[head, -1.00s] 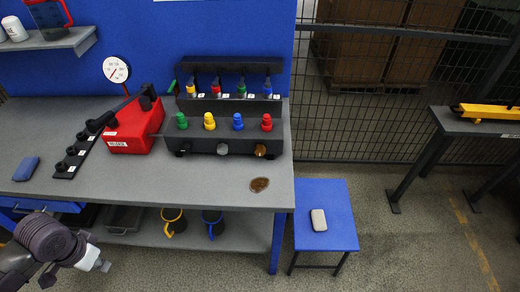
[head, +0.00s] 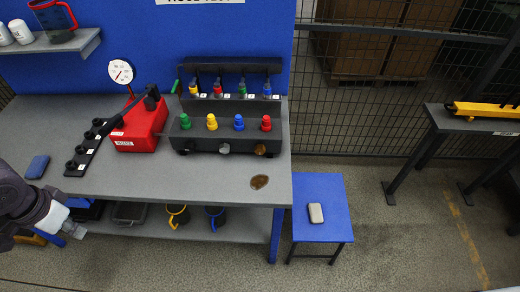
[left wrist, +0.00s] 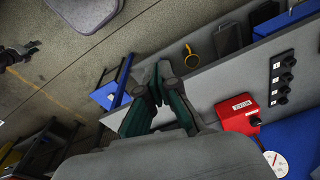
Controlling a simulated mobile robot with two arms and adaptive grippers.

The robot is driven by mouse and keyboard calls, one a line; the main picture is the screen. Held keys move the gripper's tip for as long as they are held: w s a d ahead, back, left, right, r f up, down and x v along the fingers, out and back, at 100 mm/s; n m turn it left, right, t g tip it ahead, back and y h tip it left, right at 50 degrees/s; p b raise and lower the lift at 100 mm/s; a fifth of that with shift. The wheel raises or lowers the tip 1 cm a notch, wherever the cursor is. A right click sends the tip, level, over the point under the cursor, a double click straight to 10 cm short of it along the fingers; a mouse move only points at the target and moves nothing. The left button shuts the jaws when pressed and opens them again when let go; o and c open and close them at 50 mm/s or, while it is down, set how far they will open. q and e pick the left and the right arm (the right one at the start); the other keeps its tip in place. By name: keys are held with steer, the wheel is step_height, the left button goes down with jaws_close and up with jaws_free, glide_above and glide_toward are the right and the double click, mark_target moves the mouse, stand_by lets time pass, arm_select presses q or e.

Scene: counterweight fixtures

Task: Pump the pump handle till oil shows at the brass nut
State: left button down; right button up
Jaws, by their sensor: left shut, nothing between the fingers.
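The red pump (head: 140,128) stands on the grey bench with its black handle (head: 126,112) slanting across its top; it also shows in the left wrist view (left wrist: 237,115). A dark manifold block (head: 205,142) stands to its right. The brass nut (head: 260,149) is at the block's front right, beside a silver plug (head: 224,148). A brown patch (head: 259,182) lies on the bench below the nut; I cannot tell fresh oil at the nut. My left gripper (head: 76,226) is shut and empty at the bench's front left, apart from the pump. A dark gripper-like part (left wrist: 18,53), probably my right, is too small to read.
A gauge (head: 122,72) rises behind the pump. Mugs (head: 178,214) stand on the lower shelf. A blue stool (head: 322,235) holds a pale block (head: 316,212). The bench's front middle is clear.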

stand_by(0.3)
arm_select(q)
steer(key=shift+f, duration=0.1)
step_height(320, 180, down, 20)
steer(key=b, duration=0.8)
step_height(320, 180, up, 20)
steer(key=p, duration=0.8)
